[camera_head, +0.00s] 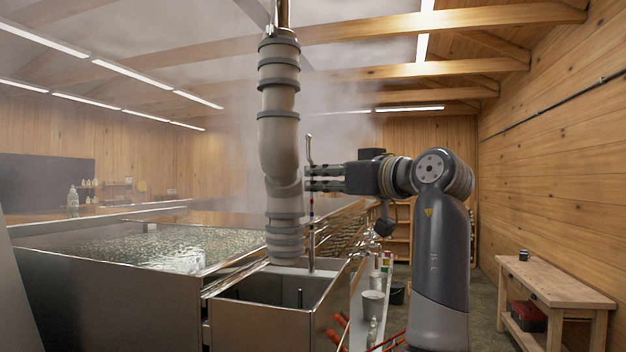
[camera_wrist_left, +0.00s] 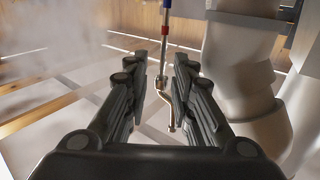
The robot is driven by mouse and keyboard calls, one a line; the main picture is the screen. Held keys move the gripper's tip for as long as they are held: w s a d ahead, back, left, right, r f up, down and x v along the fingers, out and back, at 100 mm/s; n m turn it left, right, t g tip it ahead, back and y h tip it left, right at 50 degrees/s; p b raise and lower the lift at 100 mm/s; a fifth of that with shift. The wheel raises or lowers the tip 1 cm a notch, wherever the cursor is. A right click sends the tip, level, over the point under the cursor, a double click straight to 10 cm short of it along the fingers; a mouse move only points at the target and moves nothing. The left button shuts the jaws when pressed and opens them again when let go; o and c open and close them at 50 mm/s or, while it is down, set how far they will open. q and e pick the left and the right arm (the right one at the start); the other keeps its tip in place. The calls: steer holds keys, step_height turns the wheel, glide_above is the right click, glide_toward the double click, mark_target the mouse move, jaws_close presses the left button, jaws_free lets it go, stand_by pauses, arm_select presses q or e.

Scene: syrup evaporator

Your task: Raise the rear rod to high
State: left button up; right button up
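A thin metal rod (camera_head: 310,150) with a bent top stands upright behind the thick grey pipe. It reaches down into the open metal box (camera_head: 262,328). In the left wrist view the rod (camera_wrist_left: 165,55) shows a red and a blue band and a crooked end. My left gripper (camera_head: 312,178) is level with the upper rod, below its bent top, just right of the grey pipe. Its fingers (camera_wrist_left: 158,72) are spread apart, with the rod between their tips and a gap on each side. My right gripper is not in view.
The segmented grey pipe (camera_head: 280,150) stands close to the left fingertips and also shows in the wrist view (camera_wrist_left: 238,65). A wide pan of bubbling liquid (camera_head: 170,245) lies to the left. A wooden bench (camera_head: 550,280) is at the right wall. Steam hazes the background.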

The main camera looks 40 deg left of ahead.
arm_select(q)
steer(key=d, duration=0.9)
steer(key=shift+s+r, duration=0.15)
steer(key=shift+s, duration=0.3)
steer(key=shift+d, duration=0.1)
